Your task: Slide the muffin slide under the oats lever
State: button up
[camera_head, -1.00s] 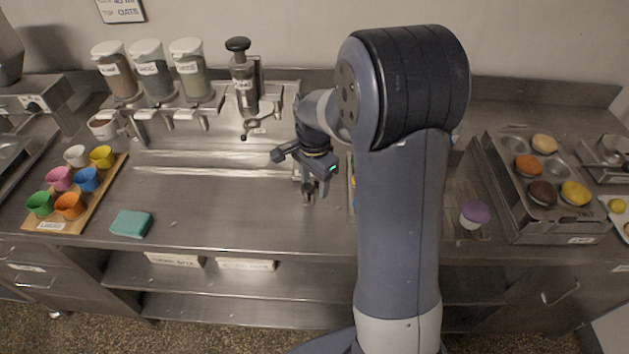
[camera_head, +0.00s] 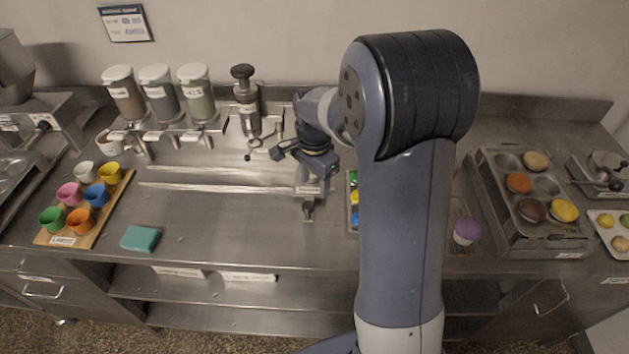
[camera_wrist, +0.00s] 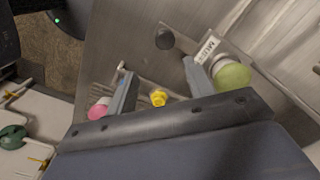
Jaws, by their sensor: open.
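The muffin slide shows as a small labelled block (camera_head: 308,190) with a knob in front, at the right end of the counter rails. In the wrist view its label, partly readable as "MU", (camera_wrist: 207,47) lies beyond the fingers, with a dark round knob (camera_wrist: 165,39) beside it. My gripper (camera_wrist: 160,82) is open, and its fingers do not close on the slide. In the head view my wrist (camera_head: 312,152) is just behind and above the slide; the fingertips are hard to make out.
Long rails (camera_head: 215,187) run left from the slide across clear counter. A press (camera_head: 246,105) stands behind. A cup board (camera_head: 110,215) and teal sponge (camera_head: 140,238) are left. A purple-topped muffin (camera_head: 467,231) and muffin tray (camera_head: 500,205) are right of my arm.

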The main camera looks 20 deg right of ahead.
jog(key=shift+r+p, duration=0.55)
jog(key=shift+r, duration=1.5)
